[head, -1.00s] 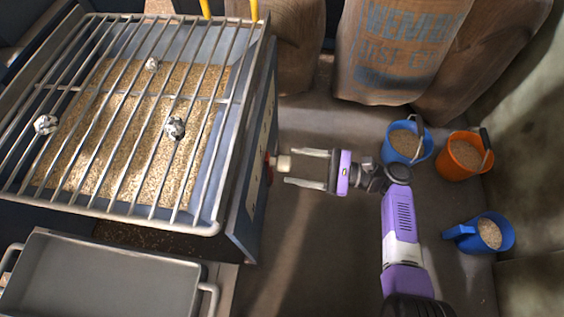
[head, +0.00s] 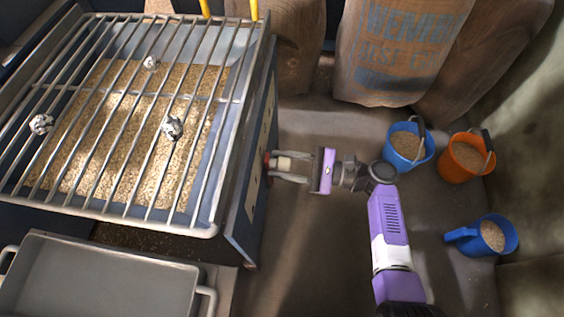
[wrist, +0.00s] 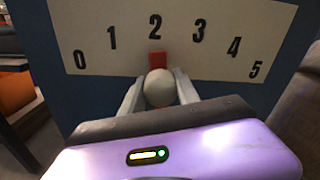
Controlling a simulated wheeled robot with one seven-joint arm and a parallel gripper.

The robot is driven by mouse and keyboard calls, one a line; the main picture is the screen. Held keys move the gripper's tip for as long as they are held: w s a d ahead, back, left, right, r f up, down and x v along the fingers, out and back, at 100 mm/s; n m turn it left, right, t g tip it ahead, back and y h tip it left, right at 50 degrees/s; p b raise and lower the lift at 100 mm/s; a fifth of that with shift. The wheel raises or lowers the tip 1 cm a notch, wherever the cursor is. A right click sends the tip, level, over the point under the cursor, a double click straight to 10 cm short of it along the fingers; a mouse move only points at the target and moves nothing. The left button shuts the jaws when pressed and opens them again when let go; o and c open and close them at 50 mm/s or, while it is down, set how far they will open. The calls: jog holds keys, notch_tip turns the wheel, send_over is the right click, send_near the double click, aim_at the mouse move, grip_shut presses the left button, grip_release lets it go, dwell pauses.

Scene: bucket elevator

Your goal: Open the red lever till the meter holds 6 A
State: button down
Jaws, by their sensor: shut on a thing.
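The red lever (head: 268,161) sticks out from the side wall of the grated hopper and ends in a pale knob. In the wrist view its red part (wrist: 157,60) stands just below the 2 on a white scale plate (wrist: 205,38) marked 0 to 5. My gripper (head: 288,166) is shut on the lever's pale knob (wrist: 160,88), with one finger on each side. I cannot make out a meter with an A reading in these views.
The hopper (head: 228,215) holds grain under a bar grate with several pale lumps on it. A grey tray (head: 195,282) stands in front. Blue (head: 424,162) and orange (head: 444,172) buckets and a blue scoop (head: 510,240) stand right. Sacks (head: 400,50) stand behind.

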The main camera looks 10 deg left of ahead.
jog(key=shift+w+r+m, duration=0.1)
jog(key=shift+w+m, duration=0.2)
jog(key=shift+w, duration=0.15)
jog(key=shift+w+d+m, duration=0.1)
jog(key=shift+w+m, duration=1.3)
jog(key=shift+w, duration=0.45)
jog(key=c, duration=0.9)
grip_release()
jog(key=shift+d, duration=0.1)
jog(key=d+p, duration=0.2)
jog(key=d, duration=0.5)
jog(key=shift+s+d, duration=0.3)
